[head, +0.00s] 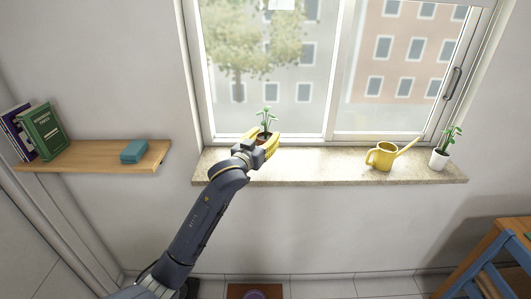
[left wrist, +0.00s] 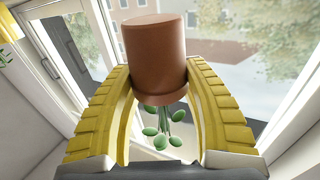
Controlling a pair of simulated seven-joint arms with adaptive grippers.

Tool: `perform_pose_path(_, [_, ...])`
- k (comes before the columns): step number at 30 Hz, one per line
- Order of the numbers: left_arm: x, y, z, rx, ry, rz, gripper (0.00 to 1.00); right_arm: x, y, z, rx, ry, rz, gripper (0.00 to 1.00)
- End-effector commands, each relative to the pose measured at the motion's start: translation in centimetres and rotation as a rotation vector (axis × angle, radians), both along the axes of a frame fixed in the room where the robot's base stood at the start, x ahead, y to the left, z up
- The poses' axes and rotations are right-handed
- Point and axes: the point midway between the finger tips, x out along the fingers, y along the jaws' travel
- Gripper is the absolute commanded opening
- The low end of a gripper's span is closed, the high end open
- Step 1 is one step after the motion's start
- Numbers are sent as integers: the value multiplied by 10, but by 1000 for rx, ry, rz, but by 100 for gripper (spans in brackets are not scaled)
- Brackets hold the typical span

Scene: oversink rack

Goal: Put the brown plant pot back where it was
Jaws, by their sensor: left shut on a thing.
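The brown plant pot (head: 262,137) with its green plant is at the left part of the window sill (head: 325,167), in front of the glass. My left gripper (head: 265,140) is shut on the pot, with one yellow finger on each side. In the left wrist view the pot (left wrist: 156,58) sits between the two fingers (left wrist: 160,90), and the picture is upside down, with the leaves below it. In the head view the pot looks upright. The gripper hides its lower part, so I cannot tell whether it touches the sill. My right gripper is not in view.
A yellow watering can (head: 381,156) and a white pot with a plant (head: 438,160) stand on the sill's right part. The sill between my gripper and the can is clear. A wooden shelf (head: 90,158) with books and a blue box (head: 134,151) is at left.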

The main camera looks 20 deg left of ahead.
Motion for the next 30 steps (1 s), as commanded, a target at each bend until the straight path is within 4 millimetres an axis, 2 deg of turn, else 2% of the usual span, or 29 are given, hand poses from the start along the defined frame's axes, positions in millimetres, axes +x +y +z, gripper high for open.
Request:
perform_pose_path(3, [0, 0, -10, 0, -1, 0, 0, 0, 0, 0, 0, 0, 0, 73])
perform_pose_path(8, [0, 0, -17, -1, -1, 0, 0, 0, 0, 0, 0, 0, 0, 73])
perform_pose_path(18, [0, 0, -54, -2, 0, 0, 0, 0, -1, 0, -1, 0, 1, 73])
perform_pose_path(30, [0, 0, -58, -1, -2, -1, 0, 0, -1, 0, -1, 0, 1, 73])
